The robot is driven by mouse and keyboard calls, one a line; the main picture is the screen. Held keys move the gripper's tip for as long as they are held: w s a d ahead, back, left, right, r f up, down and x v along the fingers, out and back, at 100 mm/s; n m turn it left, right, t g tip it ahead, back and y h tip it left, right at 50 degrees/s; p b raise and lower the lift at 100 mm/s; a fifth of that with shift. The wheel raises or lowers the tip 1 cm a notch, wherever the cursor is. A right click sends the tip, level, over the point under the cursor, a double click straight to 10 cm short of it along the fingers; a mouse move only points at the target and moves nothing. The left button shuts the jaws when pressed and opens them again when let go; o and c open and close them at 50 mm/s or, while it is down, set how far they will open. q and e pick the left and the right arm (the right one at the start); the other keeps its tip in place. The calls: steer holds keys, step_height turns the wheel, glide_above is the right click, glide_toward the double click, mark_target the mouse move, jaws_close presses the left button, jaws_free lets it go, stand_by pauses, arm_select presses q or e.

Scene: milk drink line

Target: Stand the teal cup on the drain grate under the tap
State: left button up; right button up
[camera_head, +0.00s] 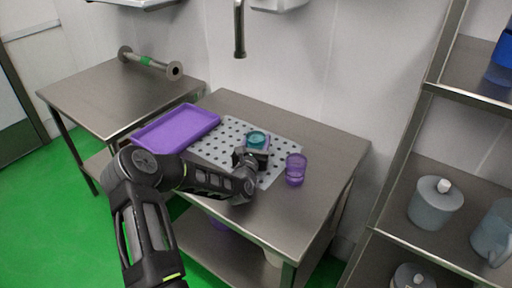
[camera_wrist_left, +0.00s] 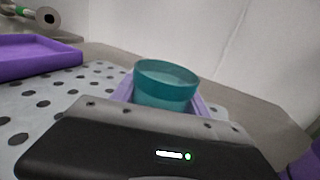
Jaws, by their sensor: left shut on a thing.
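The teal cup (camera_head: 257,138) is upright over the perforated drain grate (camera_head: 219,149) in the head view. My left gripper (camera_head: 251,156) is shut on the cup. The cup also shows in the left wrist view (camera_wrist_left: 166,84), between the purple finger pads, with its lower part hidden behind the gripper body. I cannot tell whether its base touches the grate. The tap (camera_head: 239,30) hangs from the wall above and behind the cup. My right gripper is not in view.
A purple tray (camera_head: 176,129) lies left of the cup, beside the grate's holes. A purple cup (camera_head: 295,169) stands just right of my left gripper. The table's right end (camera_head: 335,148) is bare. A shelf unit with jugs stands at the right.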

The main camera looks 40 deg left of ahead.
arm_select(q)
step_height(320, 180, up, 10)
steer(key=shift+b, duration=0.55)
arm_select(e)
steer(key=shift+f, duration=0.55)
